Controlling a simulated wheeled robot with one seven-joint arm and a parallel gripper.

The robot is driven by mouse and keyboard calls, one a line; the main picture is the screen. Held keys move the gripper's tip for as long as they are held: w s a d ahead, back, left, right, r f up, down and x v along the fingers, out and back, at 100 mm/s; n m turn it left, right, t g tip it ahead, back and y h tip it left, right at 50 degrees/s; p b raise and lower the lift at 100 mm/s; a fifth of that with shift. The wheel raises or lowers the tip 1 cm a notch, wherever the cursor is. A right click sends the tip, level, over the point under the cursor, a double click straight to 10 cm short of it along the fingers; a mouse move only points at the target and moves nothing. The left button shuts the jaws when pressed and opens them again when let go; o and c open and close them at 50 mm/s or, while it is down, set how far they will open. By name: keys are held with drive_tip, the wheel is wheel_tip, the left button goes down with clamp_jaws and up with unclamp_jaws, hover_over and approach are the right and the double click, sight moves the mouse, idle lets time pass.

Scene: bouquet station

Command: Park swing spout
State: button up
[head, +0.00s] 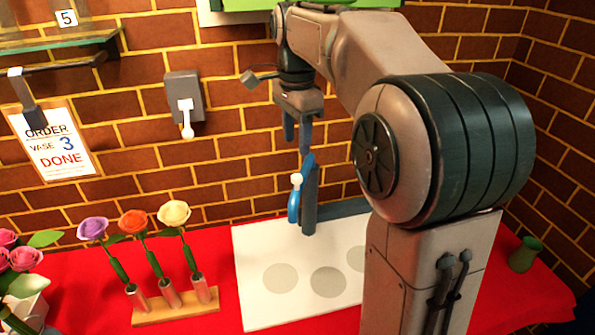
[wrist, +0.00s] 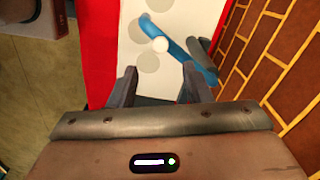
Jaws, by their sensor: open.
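The swing spout is a blue arm (head: 293,207) with a white ball knob (head: 297,179), beside a dark blue-grey upright post (head: 310,195) at the back of the white board. In the wrist view the spout (wrist: 178,48) reaches out over the board, with its white knob (wrist: 160,44) near its middle. My gripper (head: 297,133) is above the spout, fingers pointing down, apart and empty. In the wrist view the knob lies beyond the gap between my fingertips (wrist: 158,76). I see no contact with the spout.
The white board (head: 262,245) with grey circles lies on the red table. A wooden rack (head: 175,309) holds three roses at left. A grey wall box (head: 184,98) has a white lever. An order card (head: 55,145) hangs left. A green cup (head: 525,254) stands right.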

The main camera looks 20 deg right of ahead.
sight(297, 176)
wheel_tip(297, 176, down, 9)
drive_tip(key=shift+r, duration=0.1)
idle(0.3)
clamp_jaws()
